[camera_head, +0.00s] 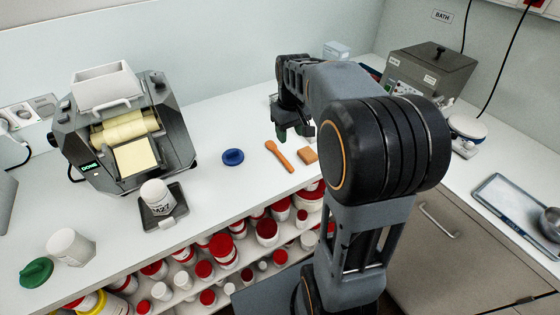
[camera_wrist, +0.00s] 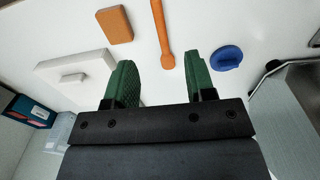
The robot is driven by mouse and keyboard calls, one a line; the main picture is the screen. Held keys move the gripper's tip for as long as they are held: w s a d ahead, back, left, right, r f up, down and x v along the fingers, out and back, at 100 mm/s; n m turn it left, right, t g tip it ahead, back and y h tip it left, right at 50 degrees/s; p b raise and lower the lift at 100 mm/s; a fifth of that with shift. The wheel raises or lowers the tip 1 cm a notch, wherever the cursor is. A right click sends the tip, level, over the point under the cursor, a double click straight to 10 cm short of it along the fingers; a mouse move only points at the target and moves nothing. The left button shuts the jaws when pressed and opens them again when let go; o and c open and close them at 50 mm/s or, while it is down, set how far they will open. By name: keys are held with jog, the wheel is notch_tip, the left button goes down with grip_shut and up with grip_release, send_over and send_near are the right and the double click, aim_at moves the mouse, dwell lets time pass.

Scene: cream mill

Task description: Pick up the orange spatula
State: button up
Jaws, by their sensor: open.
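The orange spatula (camera_head: 279,156) lies flat on the white counter, between a blue lid and an orange block. In the wrist view the spatula (camera_wrist: 162,32) runs down from the top edge, its lower end lying between the lines of my two fingers. My gripper (camera_head: 293,133) is open and empty above the counter, behind the spatula in the head view. In the wrist view its green fingertips (camera_wrist: 158,75) stand apart. I cannot tell the exact height of the fingers above the spatula.
The orange block (camera_head: 307,156) lies right of the spatula and the blue lid (camera_head: 233,157) left. A three-roll mill (camera_head: 125,130) and a white jar (camera_head: 157,196) on a scale stand further left. Red-lidded jars (camera_head: 225,248) fill shelves below the counter's front edge. A white object (camera_wrist: 75,68) lies beside the fingers.

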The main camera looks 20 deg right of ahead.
send_over(289, 165)
notch_tip(289, 165, down, 8)
jog(key=shift+s+f, duration=0.1)
jog(key=shift+s, duration=0.05)
jog(key=shift+f+p, duration=0.3)
jog(key=shift+f, duration=2.85)
jog(key=shift+c, duration=0.3)
grip_shut()
